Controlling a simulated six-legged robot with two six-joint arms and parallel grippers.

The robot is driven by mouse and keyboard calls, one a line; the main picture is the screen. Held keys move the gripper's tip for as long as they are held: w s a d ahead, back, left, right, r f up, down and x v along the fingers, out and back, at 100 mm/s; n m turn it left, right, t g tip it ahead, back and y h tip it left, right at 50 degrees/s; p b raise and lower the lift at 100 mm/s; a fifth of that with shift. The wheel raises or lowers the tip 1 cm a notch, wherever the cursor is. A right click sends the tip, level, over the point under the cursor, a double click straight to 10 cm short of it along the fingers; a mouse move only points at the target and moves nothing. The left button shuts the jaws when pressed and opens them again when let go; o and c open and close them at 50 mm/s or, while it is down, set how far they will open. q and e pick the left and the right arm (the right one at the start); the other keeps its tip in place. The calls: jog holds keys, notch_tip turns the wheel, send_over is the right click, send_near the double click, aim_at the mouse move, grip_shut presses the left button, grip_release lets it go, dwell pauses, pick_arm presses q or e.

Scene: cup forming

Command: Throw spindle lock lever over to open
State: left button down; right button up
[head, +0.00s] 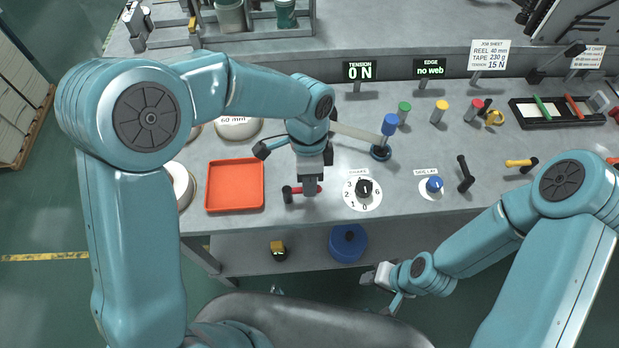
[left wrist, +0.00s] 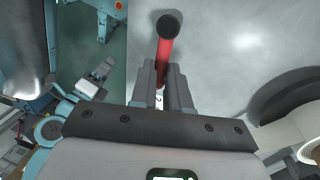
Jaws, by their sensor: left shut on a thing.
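The lever (left wrist: 165,50) is a red bar with a dark round end, seen in the left wrist view. In the head view its dark end (head: 287,194) shows left of my gripper, and a short red part shows right of it. I take it as the spindle lock lever. My left gripper (head: 309,188) points down over the bench front and is shut on the red bar; its two grey fingers (left wrist: 165,88) straddle the bar in the wrist view. The fingers hide the bar's middle. My right gripper (head: 372,278) is in front of the bench, apart from it; its finger gap is too small to tell.
A red tray (head: 235,207) lies left of the lever. A numbered dial (head: 363,194), a blue knob (head: 434,185) and a black lever (head: 465,173) stand to the right. A blue-topped post (head: 389,124) stands behind. A blue reel (head: 348,252) sits on the lower shelf.

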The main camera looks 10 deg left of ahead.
pick_arm(q)
jog(key=shift+w+r, duration=0.1)
jog(key=shift+r, duration=0.1)
jog(key=c, duration=1.2)
grip_release()
jog(key=shift+o, duration=0.5)
jog(key=shift+a, duration=0.1)
jog(key=shift+r, duration=0.25)
notch_tip(320, 180, up, 15)
jog(key=w, duration=0.2)
jog(key=shift+w+a+r, duration=0.2)
jog(key=shift+w+a, duration=0.2)
jog(key=shift+s, duration=0.1)
